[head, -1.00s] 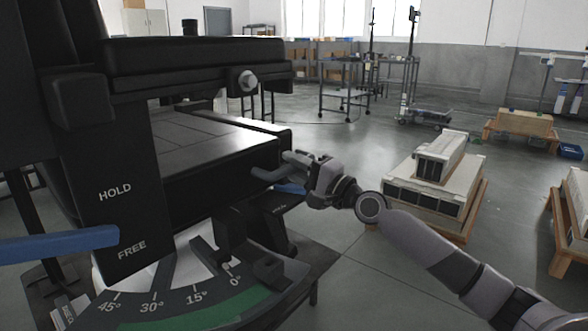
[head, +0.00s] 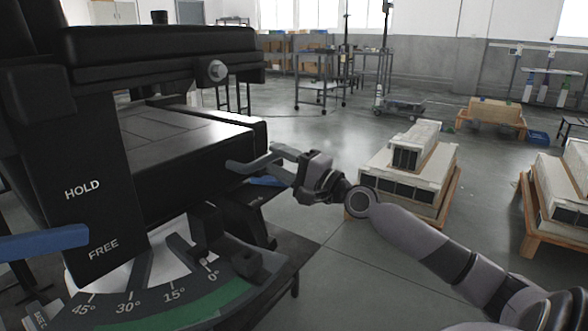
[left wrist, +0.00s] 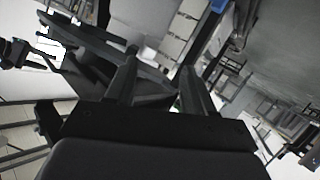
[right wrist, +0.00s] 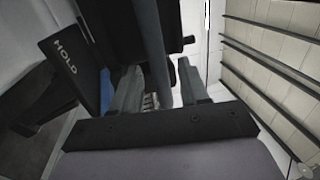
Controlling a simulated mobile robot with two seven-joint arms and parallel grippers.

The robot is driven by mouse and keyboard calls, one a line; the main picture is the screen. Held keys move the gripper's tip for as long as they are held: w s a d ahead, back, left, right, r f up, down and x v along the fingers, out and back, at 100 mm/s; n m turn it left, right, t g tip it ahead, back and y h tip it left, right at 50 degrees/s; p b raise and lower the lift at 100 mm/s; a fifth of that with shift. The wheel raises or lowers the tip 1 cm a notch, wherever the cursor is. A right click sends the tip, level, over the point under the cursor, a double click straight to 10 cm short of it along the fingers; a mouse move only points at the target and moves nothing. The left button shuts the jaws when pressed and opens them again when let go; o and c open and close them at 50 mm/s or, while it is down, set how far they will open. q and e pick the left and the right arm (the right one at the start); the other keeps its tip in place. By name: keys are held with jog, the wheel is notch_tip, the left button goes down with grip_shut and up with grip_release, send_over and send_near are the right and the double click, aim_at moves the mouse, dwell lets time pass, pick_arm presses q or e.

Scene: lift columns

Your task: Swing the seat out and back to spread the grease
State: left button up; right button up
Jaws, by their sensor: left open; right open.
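The black seat (head: 165,135) stands at the left of the head view, with a grey handle (head: 240,165) on its right side. Below it is a curved angle scale (head: 150,300) marked 0° to 45°, with a dark pointer near 0°. A HOLD/FREE plate (head: 85,215) stands at the left, with a blue lever (head: 40,241) across it. My right gripper (head: 283,155) is open at the handle's outer end. In the right wrist view a grey bar (right wrist: 150,35) passes between its open fingers (right wrist: 158,85). My left gripper (left wrist: 158,85) shows only in the left wrist view, open.
Pallets with pale boxed units (head: 410,170) stand on the floor to the right, with another stack (head: 560,190) at the far right. Wheeled racks (head: 320,80) stand at the back. The grey floor between is open.

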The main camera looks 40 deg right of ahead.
jog(key=v, duration=0.3)
jog(key=shift+w+f+b, duration=0.1)
jog(key=shift+b, duration=0.3)
jog(key=shift+s+d, duration=0.2)
jog(key=shift+s, duration=0.4)
pick_arm(q)
jog(key=shift+s+a+t+y, duration=0.2)
jog(key=shift+a+t+y, duration=0.15)
jog(key=shift+a, duration=0.2)
pick_arm(e)
jog(key=shift+s, duration=0.1)
pick_arm(q)
jog(key=shift+r, duration=0.1)
jog(key=shift+f, duration=0.25)
